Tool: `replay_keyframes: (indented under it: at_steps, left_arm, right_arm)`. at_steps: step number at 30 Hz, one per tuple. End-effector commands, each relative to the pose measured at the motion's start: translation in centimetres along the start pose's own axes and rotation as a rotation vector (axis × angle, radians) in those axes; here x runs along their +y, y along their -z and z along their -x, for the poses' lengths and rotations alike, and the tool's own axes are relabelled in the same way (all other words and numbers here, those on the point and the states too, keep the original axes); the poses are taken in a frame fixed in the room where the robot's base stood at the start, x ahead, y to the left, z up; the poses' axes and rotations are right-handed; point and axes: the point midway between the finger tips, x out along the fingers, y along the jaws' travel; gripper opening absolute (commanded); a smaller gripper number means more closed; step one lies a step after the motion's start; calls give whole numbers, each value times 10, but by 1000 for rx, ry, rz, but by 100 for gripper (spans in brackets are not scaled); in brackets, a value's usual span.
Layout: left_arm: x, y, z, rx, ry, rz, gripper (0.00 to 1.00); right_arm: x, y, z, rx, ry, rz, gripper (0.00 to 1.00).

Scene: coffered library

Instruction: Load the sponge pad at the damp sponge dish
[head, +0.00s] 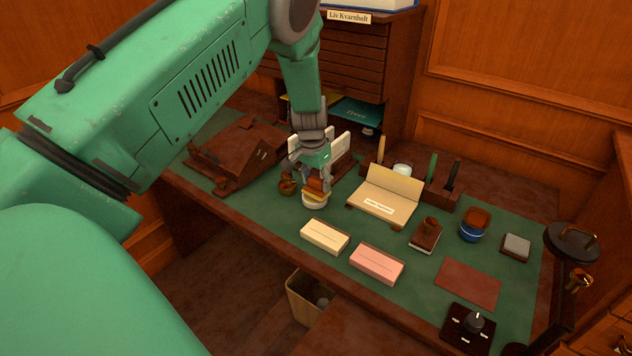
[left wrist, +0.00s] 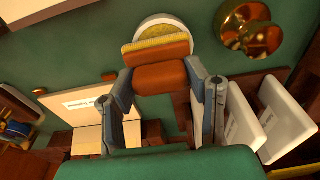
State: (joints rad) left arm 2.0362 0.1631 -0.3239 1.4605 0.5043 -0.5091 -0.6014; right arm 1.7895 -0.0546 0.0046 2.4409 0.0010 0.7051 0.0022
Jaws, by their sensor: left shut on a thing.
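The sponge pad, a brown-orange block (left wrist: 160,78) with a yellow sponge face (left wrist: 160,50), is between the fingers of my left gripper (head: 314,178) and is small in the head view (head: 315,186). In the left wrist view my left gripper (left wrist: 160,88) is shut on the block from both sides. The damp sponge dish (head: 314,201) is a round pale dish on the green desk top, right under the pad. In the left wrist view the dish (left wrist: 168,20) is partly hidden behind the pad. I cannot tell whether the pad touches it. My right gripper is not in view.
A brass bowl (head: 287,187) stands close left of the dish. White upright cards (left wrist: 245,128) stand near the gripper. A cream block (head: 325,236) and a pink block (head: 377,264) lie in front. A card stand (head: 388,190) is to the right. A lamp (head: 573,243) is far right.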

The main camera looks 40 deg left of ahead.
Motion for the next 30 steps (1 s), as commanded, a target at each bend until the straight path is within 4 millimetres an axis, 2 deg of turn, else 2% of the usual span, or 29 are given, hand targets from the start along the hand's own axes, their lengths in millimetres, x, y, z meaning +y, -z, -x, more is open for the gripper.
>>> replay_keyframes:
  at_steps: [30]
  left_arm:
    - [-2,-1,-11,0,-2,1,20]
  right_arm:
    - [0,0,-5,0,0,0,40]
